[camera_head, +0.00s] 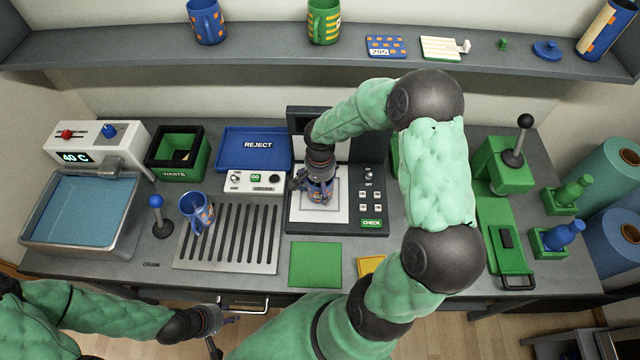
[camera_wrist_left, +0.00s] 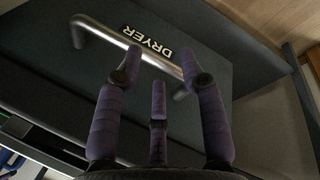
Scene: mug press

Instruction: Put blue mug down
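A second blue mug with orange marks (camera_head: 194,212) stands tilted in view at the left of the drain grid (camera_head: 262,263). My left gripper (camera_head: 232,320) is open and empty, in front of the dryer handle, which shows in the left wrist view (camera_wrist_left: 100,35).
A shelf (camera_head: 270,46) holds another blue mug (camera_head: 206,24) and a green striped mug (camera_head: 323,22). A sink (camera_head: 80,212), a waste bin (camera_head: 178,154) and a blue reject tray (camera_head: 228,140) are at left. A green mat (camera_head: 315,264) lies bare in front.

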